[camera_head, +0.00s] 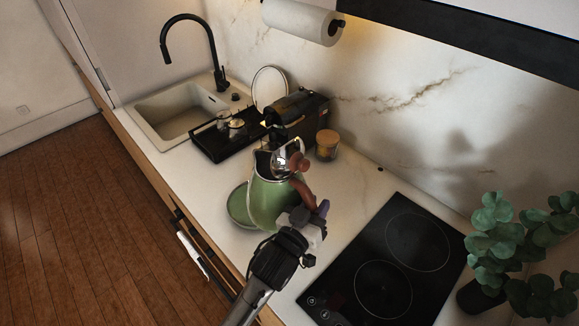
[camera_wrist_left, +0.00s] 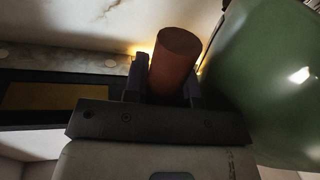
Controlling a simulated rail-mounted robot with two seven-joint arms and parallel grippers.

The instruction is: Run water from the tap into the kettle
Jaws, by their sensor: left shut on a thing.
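The green kettle (camera_head: 268,203) with a brown handle (camera_head: 303,190) is above the worktop in the head view, its round green base (camera_head: 237,210) showing at its lower left. I cannot tell whether they touch. My left gripper (camera_head: 312,214) is shut on the handle. In the left wrist view the brown handle (camera_wrist_left: 175,62) sits between the fingers, with the green kettle body (camera_wrist_left: 265,85) at the right. The black tap (camera_head: 197,19) arches over the beige sink (camera_head: 148,110) at the far left; no water shows. My right gripper is out of view.
A black tray (camera_head: 205,143) with glassware lies beside the sink. A black coffee machine (camera_head: 304,104) and a wooden-lidded jar (camera_head: 327,145) stand behind the kettle. A black hob (camera_head: 350,262) and a plant (camera_head: 500,240) are to the right.

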